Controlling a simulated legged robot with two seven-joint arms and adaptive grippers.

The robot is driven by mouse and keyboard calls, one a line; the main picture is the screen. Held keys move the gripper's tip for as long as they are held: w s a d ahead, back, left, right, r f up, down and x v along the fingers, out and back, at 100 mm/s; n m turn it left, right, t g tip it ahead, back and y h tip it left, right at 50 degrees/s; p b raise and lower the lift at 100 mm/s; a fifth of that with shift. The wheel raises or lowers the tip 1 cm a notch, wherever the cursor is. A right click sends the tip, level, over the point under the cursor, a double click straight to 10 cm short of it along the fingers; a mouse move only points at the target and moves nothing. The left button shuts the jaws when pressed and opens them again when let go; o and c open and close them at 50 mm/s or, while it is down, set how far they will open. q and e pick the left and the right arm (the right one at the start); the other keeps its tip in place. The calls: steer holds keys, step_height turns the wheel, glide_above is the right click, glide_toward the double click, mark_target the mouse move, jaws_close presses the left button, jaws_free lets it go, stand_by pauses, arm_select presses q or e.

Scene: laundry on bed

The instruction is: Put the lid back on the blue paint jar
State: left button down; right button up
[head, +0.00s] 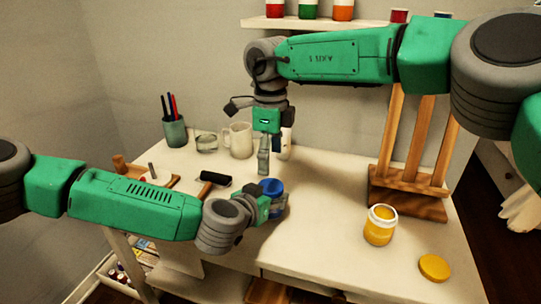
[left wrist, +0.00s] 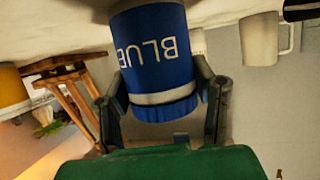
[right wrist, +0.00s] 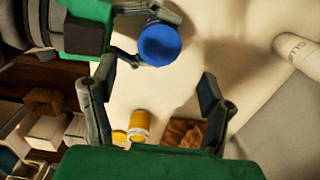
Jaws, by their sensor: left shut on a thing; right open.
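The blue paint jar (left wrist: 150,48) stands upright on the table, with "BLUE" upside down in the left wrist view. A ribbed blue lid (left wrist: 165,108) sits on it beyond a white band; whether it is fully tight I cannot tell. The lid's round top shows in the head view (head: 271,186) and right wrist view (right wrist: 160,44). My left gripper (head: 277,207) is shut around the jar from the side, also in the left wrist view (left wrist: 162,110). My right gripper (head: 264,163) points down above and slightly left of the jar, open and empty, its fingers apart (right wrist: 157,105).
An open yellow jar (head: 379,229) stands at the right, with its yellow lid (head: 434,267) lying near the front edge. A wooden easel (head: 408,190) stands behind. A white mug (head: 240,140), a pen cup (head: 175,132) and a black roller (head: 216,178) are at the left.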

mark_target(270, 186)
step_height(270, 186, down, 8)
steer(key=shift+r, duration=0.1)
stand_by(0.4)
steer(key=c, duration=1.2)
steer(key=m, duration=0.6)
steer(key=shift+m, duration=0.4)
steer(key=o, duration=1.2)
steer(key=shift+o, duration=0.2)
